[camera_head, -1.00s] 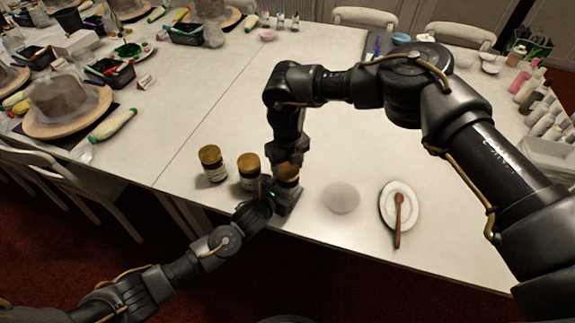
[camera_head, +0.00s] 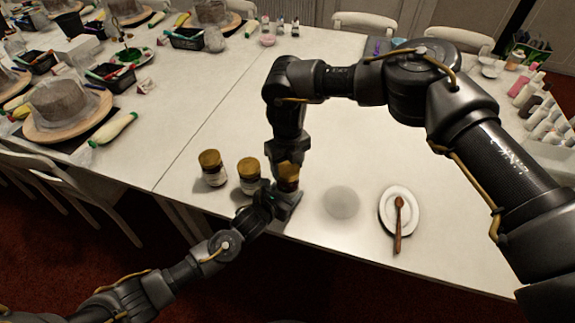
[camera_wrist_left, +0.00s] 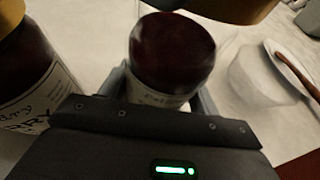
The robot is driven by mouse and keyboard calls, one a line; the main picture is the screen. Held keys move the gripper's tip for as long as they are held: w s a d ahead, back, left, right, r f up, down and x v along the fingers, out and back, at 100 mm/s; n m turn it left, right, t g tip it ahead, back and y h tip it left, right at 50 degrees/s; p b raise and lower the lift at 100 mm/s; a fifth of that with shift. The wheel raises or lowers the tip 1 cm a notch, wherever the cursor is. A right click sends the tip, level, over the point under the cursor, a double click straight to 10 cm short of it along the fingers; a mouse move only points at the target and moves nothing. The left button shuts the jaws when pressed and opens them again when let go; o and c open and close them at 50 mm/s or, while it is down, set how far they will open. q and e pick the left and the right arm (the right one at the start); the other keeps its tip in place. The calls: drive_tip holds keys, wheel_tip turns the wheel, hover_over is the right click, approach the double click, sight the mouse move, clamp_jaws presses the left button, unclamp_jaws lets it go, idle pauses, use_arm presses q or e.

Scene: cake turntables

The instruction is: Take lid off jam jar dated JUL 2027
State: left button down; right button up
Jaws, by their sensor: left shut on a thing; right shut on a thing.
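Three dark jam jars with gold lids stand in a row at the table's front edge in the head view: a left jar (camera_head: 212,170), a middle jar (camera_head: 249,178) and a right jar (camera_head: 289,186). My left gripper (camera_head: 272,203) is shut around the right jar's body, which also shows in the left wrist view (camera_wrist_left: 170,50). My right gripper (camera_head: 287,160) comes down from above and is shut on its gold lid (camera_wrist_left: 222,8). The lid looks off-centre over the jar; I cannot tell whether they touch. The dates are not readable.
A neighbouring jar (camera_wrist_left: 28,75) stands close on the left in the left wrist view. To the right are a pale round bowl (camera_head: 341,202) and a white plate (camera_head: 388,212) with a wooden spoon (camera_head: 399,220). The table (camera_head: 215,110) behind the jars is clear.

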sight(287, 169)
drive_tip(key=shift+r, duration=2)
use_arm(q)
drive_tip(key=shift+c, duration=1.4)
unclamp_jaws()
drive_tip(key=shift+s+a, duration=0.1)
drive_tip(key=v, duration=1.2)
drive_tip(key=shift+r+b, duration=0.1)
drive_tip(key=shift+b, duration=0.25)
use_arm(e)
drive_tip(key=shift+f, duration=0.35)
